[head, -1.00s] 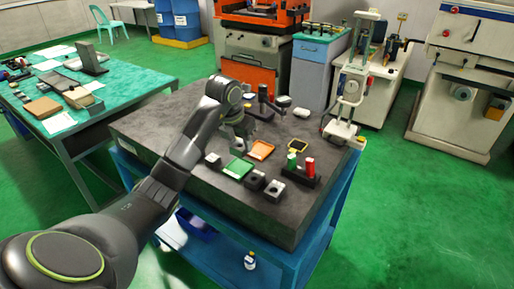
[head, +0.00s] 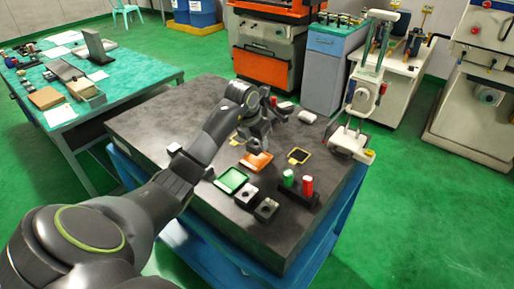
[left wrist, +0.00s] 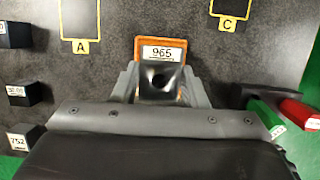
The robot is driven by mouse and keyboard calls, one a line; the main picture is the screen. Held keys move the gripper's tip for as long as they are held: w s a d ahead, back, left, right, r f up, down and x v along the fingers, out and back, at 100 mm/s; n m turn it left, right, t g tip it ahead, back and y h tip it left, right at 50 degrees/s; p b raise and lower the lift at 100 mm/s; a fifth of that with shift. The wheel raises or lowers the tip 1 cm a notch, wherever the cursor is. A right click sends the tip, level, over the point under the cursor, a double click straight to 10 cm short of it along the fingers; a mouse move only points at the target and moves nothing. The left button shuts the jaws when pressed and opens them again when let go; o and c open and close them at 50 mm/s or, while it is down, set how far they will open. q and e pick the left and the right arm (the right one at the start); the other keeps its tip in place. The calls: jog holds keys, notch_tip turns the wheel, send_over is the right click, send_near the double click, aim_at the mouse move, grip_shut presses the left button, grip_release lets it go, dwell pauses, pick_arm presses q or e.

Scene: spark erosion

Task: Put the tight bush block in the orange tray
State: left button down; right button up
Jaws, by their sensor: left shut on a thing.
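My left gripper (left wrist: 160,88) is shut on a small dark block (left wrist: 159,82) with a round hole in its top, which I take to be the tight bush block. The orange tray (left wrist: 183,42) lies just beyond the block in the left wrist view, with a white label reading 965. The block overlaps the tray's near part there; I cannot tell its height above it. In the head view, the left gripper (head: 256,138) is over the far side of the orange tray (head: 257,163), and the held block is hard to make out. My right gripper is not in view.
A green tray (head: 231,180) and two dark blocks with holes (head: 246,195) sit nearer the front edge. A dark stand holds green and red cylinders (head: 307,186) to the right. Yellow-framed areas A (left wrist: 81,47) and C (left wrist: 228,25) flank the orange tray.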

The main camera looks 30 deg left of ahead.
aim_at(257, 151)
pick_arm(q)
jog(key=x, duration=0.1)
jog(key=p+x, duration=0.1)
jog(key=x, duration=0.1)
jog(key=shift+s+f, duration=0.15)
jog(key=shift+s, duration=0.15)
jog(key=shift+f, duration=0.45)
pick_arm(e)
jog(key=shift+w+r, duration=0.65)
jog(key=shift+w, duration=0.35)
pick_arm(q)
jog(key=shift+f, duration=0.1)
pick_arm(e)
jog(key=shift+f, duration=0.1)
pick_arm(q)
jog(key=c, duration=1.3)
grip_release()
jog(key=shift+f, duration=0.1)
jog(key=o, duration=0.4)
jog(key=shift+o, duration=0.2)
jog(key=shift+s, duration=0.1)
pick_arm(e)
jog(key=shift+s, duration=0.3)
